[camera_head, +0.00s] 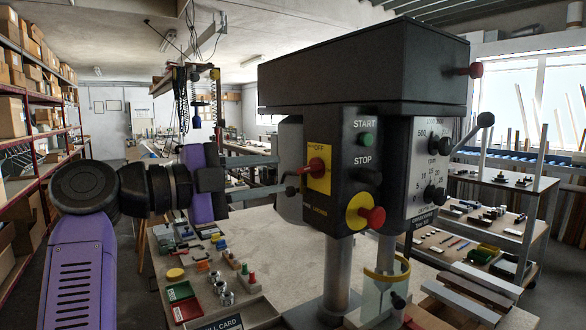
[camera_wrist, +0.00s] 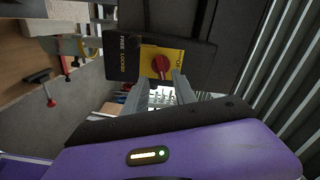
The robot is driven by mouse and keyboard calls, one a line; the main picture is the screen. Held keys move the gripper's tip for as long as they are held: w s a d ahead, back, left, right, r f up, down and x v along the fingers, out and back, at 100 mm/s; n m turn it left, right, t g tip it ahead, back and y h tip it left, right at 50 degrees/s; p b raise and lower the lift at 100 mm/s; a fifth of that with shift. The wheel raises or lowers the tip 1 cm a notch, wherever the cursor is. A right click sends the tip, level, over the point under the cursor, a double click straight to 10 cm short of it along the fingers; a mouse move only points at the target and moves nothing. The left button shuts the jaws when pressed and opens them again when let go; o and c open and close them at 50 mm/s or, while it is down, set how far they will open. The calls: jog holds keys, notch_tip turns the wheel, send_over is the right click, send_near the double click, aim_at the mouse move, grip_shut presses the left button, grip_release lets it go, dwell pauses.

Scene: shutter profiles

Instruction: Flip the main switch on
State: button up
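The main switch (camera_head: 318,166) is a red rotary knob on a yellow plate, on the left part of the drill press's black control box. In the wrist view the red knob (camera_wrist: 160,64) sits just past my fingertips, roughly centred between them. Lettering beside the plate reads FREE and LOCKED; the plate itself seems to read OFF in the head view. My gripper (camera_head: 281,174) reaches in from the left with its two fingers apart and nothing held. The fingers also show in the wrist view (camera_wrist: 160,88). I cannot tell whether a fingertip touches the knob.
The green START button (camera_head: 367,140), dark STOP button (camera_head: 368,177) and red emergency button (camera_head: 373,216) are on the same box. The drill press head (camera_head: 365,65) overhangs above. A workbench (camera_head: 260,255) below carries small parts and bins. A trolley (camera_head: 500,185) stands right.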

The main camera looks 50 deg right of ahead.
aim_at(303, 170)
jog(key=shift+p+x, duration=0.8)
jog(key=shift+x, duration=2.2)
grip_shut()
